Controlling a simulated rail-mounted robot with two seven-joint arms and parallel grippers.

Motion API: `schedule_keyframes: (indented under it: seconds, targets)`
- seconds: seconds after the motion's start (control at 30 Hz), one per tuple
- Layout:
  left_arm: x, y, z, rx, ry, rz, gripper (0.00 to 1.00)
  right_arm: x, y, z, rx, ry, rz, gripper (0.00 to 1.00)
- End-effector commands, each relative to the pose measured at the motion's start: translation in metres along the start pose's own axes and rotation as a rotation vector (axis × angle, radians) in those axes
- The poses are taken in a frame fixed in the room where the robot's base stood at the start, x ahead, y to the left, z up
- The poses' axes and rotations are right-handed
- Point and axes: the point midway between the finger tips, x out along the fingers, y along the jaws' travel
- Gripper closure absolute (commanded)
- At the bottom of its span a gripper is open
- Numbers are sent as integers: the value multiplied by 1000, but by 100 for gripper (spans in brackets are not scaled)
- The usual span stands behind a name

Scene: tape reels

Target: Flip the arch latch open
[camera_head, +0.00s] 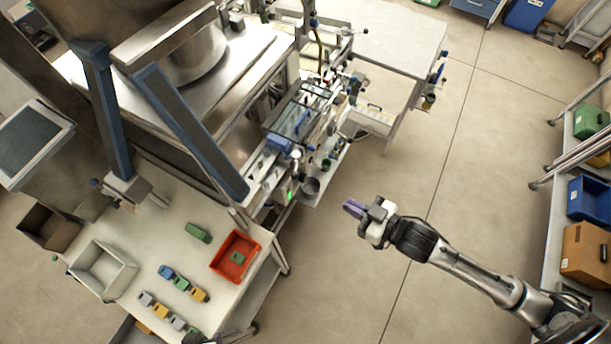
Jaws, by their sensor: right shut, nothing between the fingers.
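I cannot single out the arch latch for certain. A silver machine (262,190) with small fittings stands at the centre. A clear-topped unit (296,115) on it has a blue part (279,143) at its near end; whether that is the latch I cannot tell. My right gripper (350,208) is shut and empty, with purplish fingers pointing left. It appears over the open floor to the right of the machine, apart from it. My left gripper does not show.
A white table (150,215) at lower left holds a red tray (255,248), a white bin (122,268) and several small coloured blocks. A light table (385,45) stands at the back. Shelving with a blue bin (588,200) lines the right. The floor between is clear.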

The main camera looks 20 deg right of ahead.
Motion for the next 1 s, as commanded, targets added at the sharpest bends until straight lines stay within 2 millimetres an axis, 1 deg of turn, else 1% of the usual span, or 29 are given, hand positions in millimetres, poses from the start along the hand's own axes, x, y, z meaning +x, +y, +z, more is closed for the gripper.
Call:
schedule_keyframes:
  seconds: [0.13,0.23,0.7,0.83,1.0]
  targets:
    - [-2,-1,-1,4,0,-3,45,8,0,-3,23,13,-1,100]
    - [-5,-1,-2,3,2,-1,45,20,0,-4,24,14,-2,100]
    - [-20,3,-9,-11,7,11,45,103,0,-5,22,11,-2,100]
    - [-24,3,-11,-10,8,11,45,120,0,-5,22,11,-2,100]
    - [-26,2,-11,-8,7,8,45,133,0,-4,22,10,-1,100]
